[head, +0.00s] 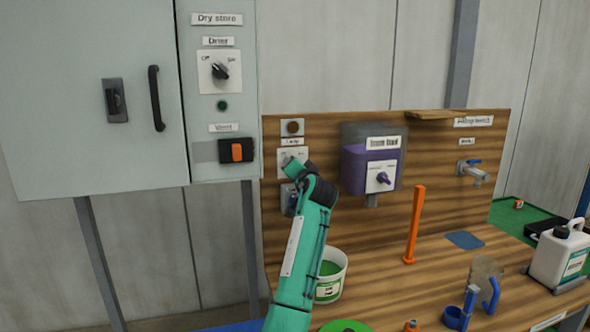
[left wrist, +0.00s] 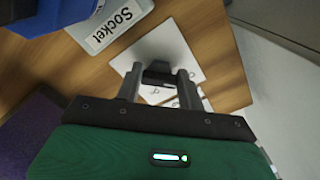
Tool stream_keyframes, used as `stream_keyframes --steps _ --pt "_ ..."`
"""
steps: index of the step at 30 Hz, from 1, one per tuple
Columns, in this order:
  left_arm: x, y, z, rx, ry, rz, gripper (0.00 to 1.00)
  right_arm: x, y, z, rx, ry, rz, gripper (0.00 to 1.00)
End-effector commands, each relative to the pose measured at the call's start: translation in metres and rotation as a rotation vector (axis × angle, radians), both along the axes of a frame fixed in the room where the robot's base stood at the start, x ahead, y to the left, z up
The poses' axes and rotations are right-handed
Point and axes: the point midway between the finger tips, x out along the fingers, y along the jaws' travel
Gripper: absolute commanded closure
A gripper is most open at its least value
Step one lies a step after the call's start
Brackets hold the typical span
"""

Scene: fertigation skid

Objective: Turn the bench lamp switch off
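The lamp switch is a pale plate (head: 284,156) on the wooden backboard, under a small label that seems to read Lamp (head: 291,142). My left gripper (head: 291,165) is in front of this plate and hides much of it, including its knob. In the left wrist view the white plate (left wrist: 205,52) lies just beyond the fingertips. The two fingers of my left gripper (left wrist: 160,80) stand apart, with a dark piece (left wrist: 160,73) between them, likely the knob. Whether the fingers touch it I cannot tell. My right gripper is not in view.
A round brown button or light (head: 292,127) sits above the label. A Socket label (left wrist: 112,22) and a blue part (left wrist: 50,15) are close by. A purple-filled tank (head: 362,158) hangs right of the switch, and the grey dry store cabinet (head: 70,100) stands left.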

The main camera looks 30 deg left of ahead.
Motion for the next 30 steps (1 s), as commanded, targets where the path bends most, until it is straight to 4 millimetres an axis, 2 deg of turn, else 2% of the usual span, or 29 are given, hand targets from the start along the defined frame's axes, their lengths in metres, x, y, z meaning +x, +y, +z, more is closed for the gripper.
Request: stream_keyframes --steps 1,3,11,16,20,27,30 --pt "0.0 0.0 0.0 -0.001 0.0 -0.001 0.52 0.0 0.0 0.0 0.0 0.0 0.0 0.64" --pt "0.0 0.0 0.0 -0.001 0.0 -0.001 0.4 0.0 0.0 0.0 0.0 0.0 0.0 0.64" --pt "0.0 0.0 0.0 0.0 0.0 0.0 0.4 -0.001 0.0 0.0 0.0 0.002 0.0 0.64" --pt "-0.007 -0.009 -0.001 0.0 0.0 -0.001 0.4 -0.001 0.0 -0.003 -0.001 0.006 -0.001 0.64" --pt "-0.021 -0.026 -0.003 -0.001 0.0 -0.002 0.4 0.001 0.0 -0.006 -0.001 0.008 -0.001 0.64" --pt "-0.057 -0.068 -0.003 -0.002 -0.002 -0.003 0.4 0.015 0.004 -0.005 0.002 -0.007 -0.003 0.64" --pt "-0.07 -0.083 -0.002 -0.001 -0.002 -0.003 0.4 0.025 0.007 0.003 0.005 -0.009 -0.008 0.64"
